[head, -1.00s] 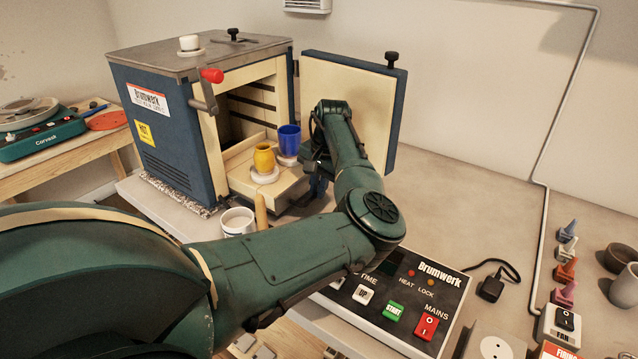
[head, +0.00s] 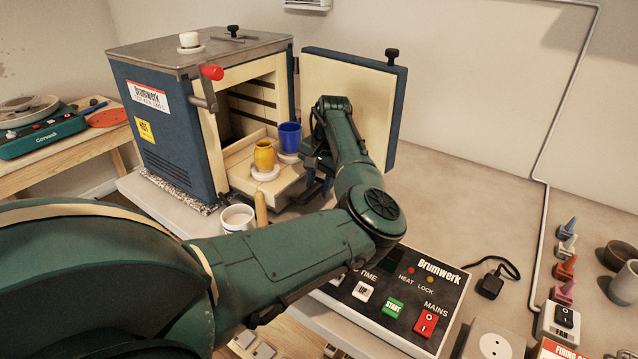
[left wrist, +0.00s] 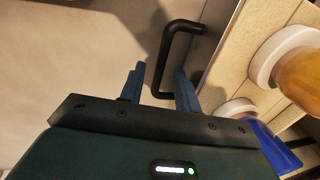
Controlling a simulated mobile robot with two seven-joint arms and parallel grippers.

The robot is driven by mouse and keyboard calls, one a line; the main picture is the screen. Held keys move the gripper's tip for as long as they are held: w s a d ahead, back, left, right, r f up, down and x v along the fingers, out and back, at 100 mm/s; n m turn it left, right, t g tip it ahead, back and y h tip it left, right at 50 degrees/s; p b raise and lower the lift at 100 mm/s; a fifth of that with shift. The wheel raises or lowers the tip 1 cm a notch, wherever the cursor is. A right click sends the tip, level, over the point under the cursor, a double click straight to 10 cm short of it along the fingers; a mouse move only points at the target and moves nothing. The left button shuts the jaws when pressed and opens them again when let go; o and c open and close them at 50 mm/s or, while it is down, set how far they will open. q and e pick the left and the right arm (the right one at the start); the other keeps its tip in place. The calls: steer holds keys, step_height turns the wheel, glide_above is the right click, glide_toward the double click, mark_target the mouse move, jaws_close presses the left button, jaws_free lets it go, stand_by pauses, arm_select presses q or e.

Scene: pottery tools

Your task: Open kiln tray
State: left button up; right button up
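The kiln (head: 165,125) stands at the back left with its door (head: 375,115) swung wide open. Its cream tray (head: 240,158) sticks out of the opening and carries a yellow pot (head: 264,155) and a blue pot (head: 290,137) on white discs. My left gripper (head: 320,183) is beside the tray's front. In the left wrist view its blue fingers (left wrist: 160,85) are apart, and a black bar handle (left wrist: 168,55) on the tray's front lies between them, with a gap to the left finger. My right gripper is out of view.
A white cup (head: 238,217) stands in front of the kiln. The control box (head: 400,295) lies below my left arm. A red-knobbed lever (head: 209,78) is at the kiln's front.

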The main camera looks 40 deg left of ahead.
arm_select(q)
step_height(320, 180, up, 13)
steer(key=d, duration=0.2)
steer(key=shift+w+d, duration=0.15)
steer(key=shift+d, duration=0.05)
steer(key=shift+f, duration=0.15)
